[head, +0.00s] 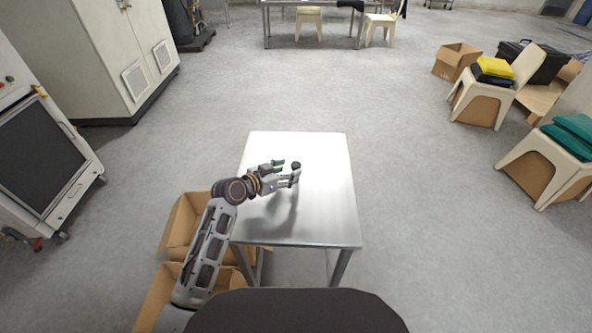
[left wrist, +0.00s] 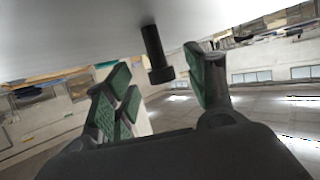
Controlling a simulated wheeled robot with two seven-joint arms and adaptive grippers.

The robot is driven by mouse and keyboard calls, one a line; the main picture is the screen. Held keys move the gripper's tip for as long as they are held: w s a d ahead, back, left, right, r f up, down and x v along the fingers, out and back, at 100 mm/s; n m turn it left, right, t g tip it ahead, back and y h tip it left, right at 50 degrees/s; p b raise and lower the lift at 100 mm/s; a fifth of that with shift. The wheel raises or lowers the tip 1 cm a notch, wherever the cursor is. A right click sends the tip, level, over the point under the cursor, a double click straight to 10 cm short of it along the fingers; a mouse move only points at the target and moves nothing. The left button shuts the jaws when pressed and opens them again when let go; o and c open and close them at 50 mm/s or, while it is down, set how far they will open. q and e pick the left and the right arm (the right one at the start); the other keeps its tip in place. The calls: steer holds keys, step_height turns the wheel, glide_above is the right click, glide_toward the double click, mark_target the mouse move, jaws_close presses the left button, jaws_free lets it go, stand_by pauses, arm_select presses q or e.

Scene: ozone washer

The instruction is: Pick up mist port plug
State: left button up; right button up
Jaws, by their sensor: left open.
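My right gripper is not in view.
The rest of the tabletop is bare. Open cardboard boxes (head: 183,222) stand on the floor left of the table. A cabinet (head: 105,60) is at the left. Chairs with folded cloths (head: 490,88) are at the right. The floor around the table is otherwise clear.

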mark_target(296, 164)
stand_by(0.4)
arm_select(q)
steer(key=shift+x, duration=2.6)
steer(key=shift+s+f, duration=0.1)
steer(key=shift+f, duration=0.1)
steer(key=shift+c, duration=0.4)
steer(key=c, duration=1)
steer(key=shift+r+p, duration=0.3)
steer(key=shift+r, duration=4.7)
